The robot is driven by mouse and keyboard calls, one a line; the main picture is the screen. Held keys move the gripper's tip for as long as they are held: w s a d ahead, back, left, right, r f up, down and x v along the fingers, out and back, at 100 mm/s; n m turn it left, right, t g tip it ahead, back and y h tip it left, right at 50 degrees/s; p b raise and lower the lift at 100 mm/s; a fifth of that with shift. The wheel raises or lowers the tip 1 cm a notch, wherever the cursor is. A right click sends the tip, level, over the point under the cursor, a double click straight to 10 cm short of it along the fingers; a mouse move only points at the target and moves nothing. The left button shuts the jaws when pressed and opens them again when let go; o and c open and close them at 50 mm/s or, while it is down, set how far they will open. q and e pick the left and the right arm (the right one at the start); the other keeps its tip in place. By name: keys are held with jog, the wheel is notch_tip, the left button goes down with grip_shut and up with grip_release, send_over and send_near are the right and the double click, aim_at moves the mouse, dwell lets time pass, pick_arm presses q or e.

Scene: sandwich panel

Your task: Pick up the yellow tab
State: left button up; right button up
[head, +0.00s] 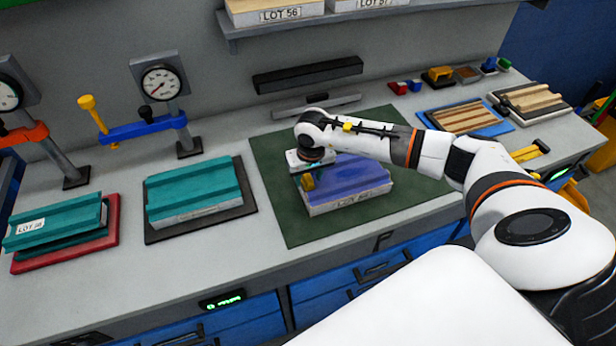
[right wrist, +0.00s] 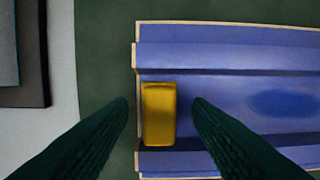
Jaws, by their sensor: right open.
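The yellow tab (right wrist: 159,120) is a small upright block at the left end of the blue-violet panel (right wrist: 240,95) in the right wrist view. In the head view the tab (head: 308,183) shows as a small yellow patch below my right wrist. The panel (head: 355,175) has a ridged top and a pale labelled side, and lies on a dark green mat (head: 275,200). My right gripper (right wrist: 160,104) is open, with one dark finger on each side of the tab and visible gaps between. I cannot tell its exact height above the tab. My left gripper is out of view.
A teal panel (head: 195,190) on a black plate and another teal panel (head: 55,222) on a red plate lie to the left. Gauge stands (head: 160,85) rise behind them. Wooden slatted panels (head: 465,117) lie to the right.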

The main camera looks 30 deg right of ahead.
aim_at(311, 177)
grip_shut()
dwell(0.3)
jog(key=s+d+r+b, duration=0.1)
jog(key=d+r+b, duration=0.3)
jog(key=r, duration=0.7)
jog(key=shift+s+d, duration=0.15)
jog(key=shift+d, duration=0.35)
jog(key=shift+r, duration=0.1)
jog(key=s+d+r+b, duration=0.1)
jog(key=s+d+b, duration=0.1)
jog(key=d, duration=0.9)
jog(key=shift+s+d+r, duration=0.25)
jog(key=shift+s+d, duration=0.1)
jog(key=shift+s, duration=0.1)
dwell(0.5)
